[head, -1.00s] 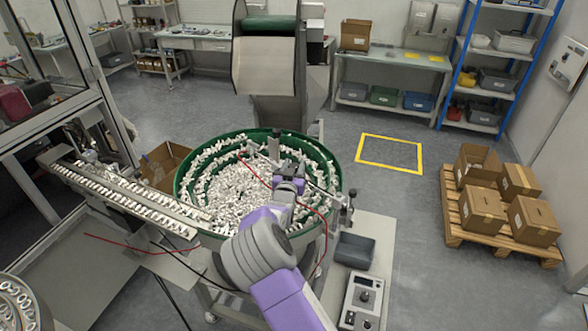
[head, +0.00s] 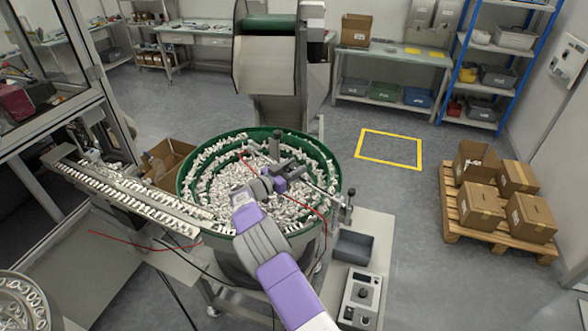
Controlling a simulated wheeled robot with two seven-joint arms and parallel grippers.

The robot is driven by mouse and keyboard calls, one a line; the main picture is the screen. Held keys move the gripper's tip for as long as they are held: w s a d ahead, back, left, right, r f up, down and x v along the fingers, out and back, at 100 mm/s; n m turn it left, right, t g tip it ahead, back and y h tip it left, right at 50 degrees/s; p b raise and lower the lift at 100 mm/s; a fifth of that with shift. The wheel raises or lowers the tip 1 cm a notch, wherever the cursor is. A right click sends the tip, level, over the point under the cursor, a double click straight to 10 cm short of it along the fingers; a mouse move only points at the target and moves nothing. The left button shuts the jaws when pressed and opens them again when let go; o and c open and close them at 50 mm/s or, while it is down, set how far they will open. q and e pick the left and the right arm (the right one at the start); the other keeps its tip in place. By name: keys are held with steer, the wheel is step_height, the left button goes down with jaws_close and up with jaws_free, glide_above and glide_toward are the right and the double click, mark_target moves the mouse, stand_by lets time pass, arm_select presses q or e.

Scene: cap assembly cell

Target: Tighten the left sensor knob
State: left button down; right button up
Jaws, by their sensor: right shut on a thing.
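My right gripper (head: 286,168) reaches in over the green feeder bowl (head: 331,160) from below. It is shut on the left sensor knob, which is small and mostly hidden by the jaws. A dark upright sensor post (head: 275,146) stands just beyond the jaws, above the bowl. Another dark knob and clamp (head: 347,203) show on the bowl's right rim, apart from my gripper. My left gripper is not in view.
White caps (head: 222,185) fill the bowl. A feed track (head: 130,192) with caps runs off to the left. Red cables cross the bowl's side. A grey bin (head: 354,247) and control box (head: 361,300) stand at right. A pallet with cartons (head: 480,205) is further right.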

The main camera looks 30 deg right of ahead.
mark_target(290, 169)
steer(key=shift+r+m+g, duration=0.15)
steer(key=shift+m+g, duration=0.25)
steer(key=shift+g, duration=0.3)
steer(key=o, duration=0.9)
steer(key=shift+a, duration=0.25)
steer(key=a, duration=0.2)
steer(key=a+b, duration=0.1)
steer(key=a, duration=0.1)
steer(key=s+a, duration=0.1)
steer(key=a, duration=0.2)
steer(key=shift+b, duration=0.3)
